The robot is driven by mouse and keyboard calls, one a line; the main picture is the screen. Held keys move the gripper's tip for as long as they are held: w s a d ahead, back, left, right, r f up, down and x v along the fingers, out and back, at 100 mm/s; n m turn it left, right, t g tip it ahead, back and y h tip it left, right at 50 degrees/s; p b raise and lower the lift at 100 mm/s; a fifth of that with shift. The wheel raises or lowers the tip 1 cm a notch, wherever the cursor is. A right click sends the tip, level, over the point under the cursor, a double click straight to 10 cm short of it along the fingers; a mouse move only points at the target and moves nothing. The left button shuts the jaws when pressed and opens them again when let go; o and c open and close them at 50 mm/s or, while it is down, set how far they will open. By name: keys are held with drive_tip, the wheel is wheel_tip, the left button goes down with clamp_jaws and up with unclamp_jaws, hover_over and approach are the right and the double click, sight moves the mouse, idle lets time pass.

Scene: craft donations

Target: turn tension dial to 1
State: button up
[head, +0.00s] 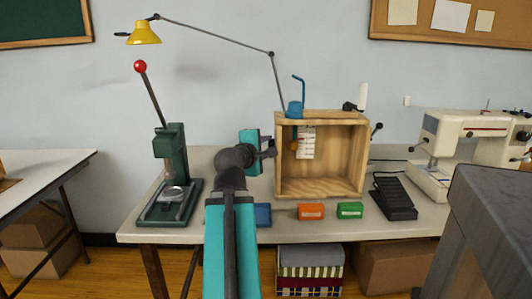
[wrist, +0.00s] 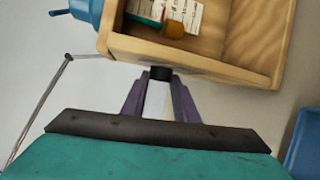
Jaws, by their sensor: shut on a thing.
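My gripper (head: 269,147) is at the left outer side of an open wooden box (head: 321,188) on the table. In the wrist view its purple fingers (wrist: 160,84) are closed on a small dark knob (wrist: 161,72) that sits against the box's side wall. The knob is the likely tension dial, but no numbers or pointer on it can be read. Inside the box hang a white printed card (head: 307,143) and an orange-brown piece (wrist: 174,29); the card's print is too small to read.
A blue part with a bent rod (head: 295,108) stands on the box top. A black-ended lever (head: 377,127) sticks out at its right. Orange (head: 311,212) and green (head: 350,210) small boxes lie in front. A green press (head: 173,165) stands left, a black pedal (head: 393,197) and sewing machine (head: 470,137) right.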

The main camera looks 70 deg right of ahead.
drive_tip(key=shift+r+h+b, duration=0.15)
drive_tip(key=shift+h+b, duration=0.15)
drive_tip(key=shift+b, duration=0.4)
drive_tip(key=o, duration=1.1)
drive_tip(key=shift+c, duration=0.2)
drive_tip(key=shift+a+f+b, duration=0.15)
drive_tip(key=shift+f+b, duration=0.05)
drive_tip(key=shift+b, duration=0.1)
drive_tip(key=shift+a, duration=0.1)
drive_tip(key=a+r+b, duration=0.1)
drive_tip(key=a+b, duration=1.1)
drive_tip(key=a, duration=0.1)
drive_tip(key=shift+r+b, duration=0.4)
